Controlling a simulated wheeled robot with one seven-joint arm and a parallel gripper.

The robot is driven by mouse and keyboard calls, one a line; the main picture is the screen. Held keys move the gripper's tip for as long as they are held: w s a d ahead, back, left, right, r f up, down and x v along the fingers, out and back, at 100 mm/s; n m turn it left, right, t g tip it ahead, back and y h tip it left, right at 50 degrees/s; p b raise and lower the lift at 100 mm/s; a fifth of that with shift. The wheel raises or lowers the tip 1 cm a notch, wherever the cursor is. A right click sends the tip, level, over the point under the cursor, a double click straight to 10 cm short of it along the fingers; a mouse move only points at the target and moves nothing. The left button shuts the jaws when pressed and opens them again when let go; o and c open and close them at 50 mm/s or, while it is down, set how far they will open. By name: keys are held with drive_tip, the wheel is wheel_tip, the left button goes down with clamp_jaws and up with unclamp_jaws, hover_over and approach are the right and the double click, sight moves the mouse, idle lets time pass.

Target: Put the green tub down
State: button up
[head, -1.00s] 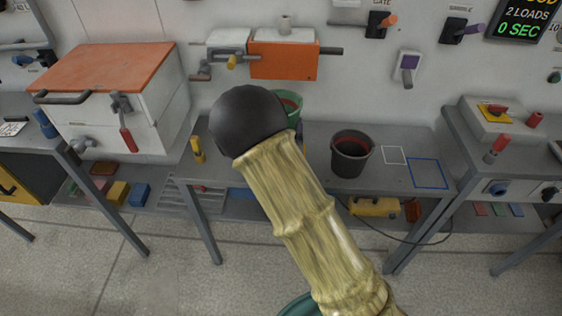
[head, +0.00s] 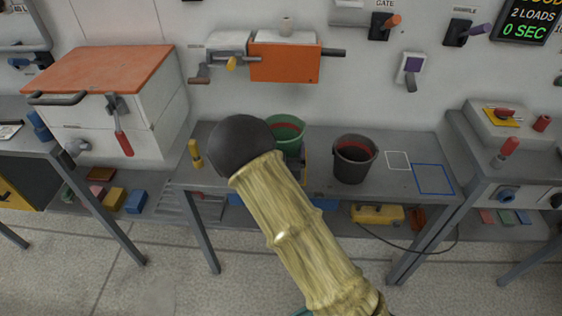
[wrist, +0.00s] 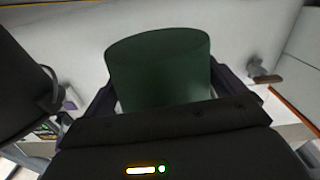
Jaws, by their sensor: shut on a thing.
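The green tub (head: 286,130) shows in the head view beyond my arm, over the middle of the grey bench, with a reddish inside. My arm hides its lower left part, and I cannot tell whether its base touches the bench. In the wrist view the tub (wrist: 160,72) fills the middle, between the two dark fingers. My gripper (wrist: 165,95) is shut on it. In the head view my gripper is mostly hidden behind my arm.
A black bucket (head: 353,160) with a reddish inside stands right of the tub. White (head: 398,160) and blue (head: 432,179) outlined squares lie clear farther right. A yellow-and-black object (head: 196,154) stands at left. An orange machine (head: 284,62) hangs on the wall behind.

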drive_tip(key=shift+a+f, duration=0.2)
drive_tip(key=shift+f, duration=0.05)
drive_tip(key=shift+f, duration=0.25)
wheel_tip(320, 180, down, 3)
drive_tip(key=shift+w+f, duration=0.15)
drive_tip(key=shift+f, duration=0.05)
drive_tip(key=shift+a, duration=0.15)
drive_tip(key=shift+b, duration=0.3)
drive_tip(key=o, duration=0.7)
drive_tip(key=shift+d+f, duration=0.15)
drive_tip(key=shift+d, duration=0.05)
drive_tip(key=shift+s+r, duration=0.2)
drive_tip(key=shift+r, duration=0.05)
